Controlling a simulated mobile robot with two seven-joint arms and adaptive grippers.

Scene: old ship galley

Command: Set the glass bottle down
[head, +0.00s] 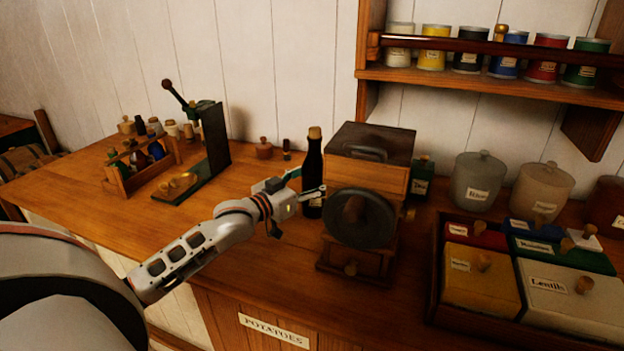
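The dark glass bottle (313,160) with a cork stands upright on the wooden counter, just left of the coffee grinder (370,178). My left gripper (312,186) reaches it from the left, low on its body. One finger crosses in front of the bottle and the other passes behind its left edge, so the gripper looks shut on it. The bottle's base is partly dim, and I cannot tell whether it touches the counter or hangs just above it. My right gripper is not in view.
A bottle rack (140,175) and a green-based device (190,180) stand on the left of the counter (240,165). A small lidded pot (264,149) is behind. Jars (478,182) and a box tray (440,300) fill the right. Bare counter lies left of the bottle.

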